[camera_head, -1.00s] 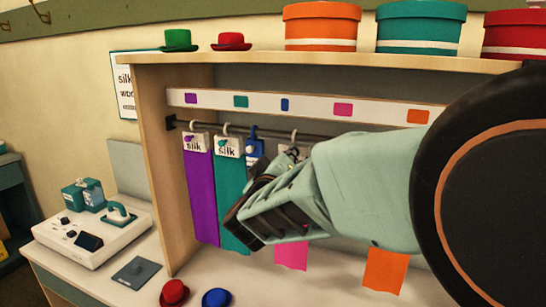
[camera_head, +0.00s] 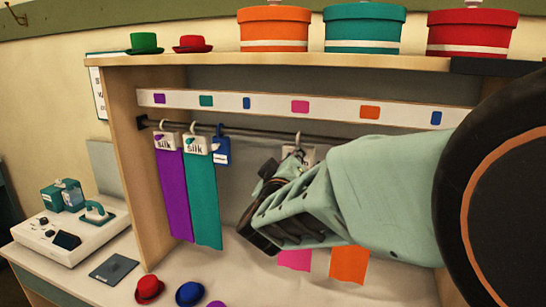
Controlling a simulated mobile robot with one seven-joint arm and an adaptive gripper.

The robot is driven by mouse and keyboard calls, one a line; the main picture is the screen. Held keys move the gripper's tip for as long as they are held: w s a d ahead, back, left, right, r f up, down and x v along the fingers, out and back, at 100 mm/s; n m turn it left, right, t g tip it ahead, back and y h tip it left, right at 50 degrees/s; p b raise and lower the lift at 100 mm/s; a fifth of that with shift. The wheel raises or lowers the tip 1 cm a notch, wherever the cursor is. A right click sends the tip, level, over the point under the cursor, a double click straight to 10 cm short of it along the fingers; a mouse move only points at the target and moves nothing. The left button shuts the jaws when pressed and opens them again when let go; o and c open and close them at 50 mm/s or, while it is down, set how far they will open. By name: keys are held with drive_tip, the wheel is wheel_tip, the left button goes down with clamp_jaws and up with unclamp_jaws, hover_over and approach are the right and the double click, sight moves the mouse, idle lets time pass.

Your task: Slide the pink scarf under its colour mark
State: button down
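The pink scarf hangs behind my gripper, with its lower end (camera_head: 294,260) showing below. Its hook and white card (camera_head: 303,153) show above, on the dark rail (camera_head: 260,132). The pink mark (camera_head: 300,106) on the white strip is almost straight above that hook in the picture. My gripper (camera_head: 262,208) reaches in from the right in front of the scarf and hides its middle. Its fingers are near the card, but I cannot see whether they grip anything.
Left on the rail hang a purple scarf (camera_head: 174,200), a teal scarf (camera_head: 205,205) and a blue tag (camera_head: 222,151). An orange scarf (camera_head: 349,265) hangs close on the right, partly behind my arm. Small hats (camera_head: 149,289) stand below.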

drive_tip(key=shift+d, duration=0.15)
drive_tip(key=c, duration=1.9)
unclamp_jaws()
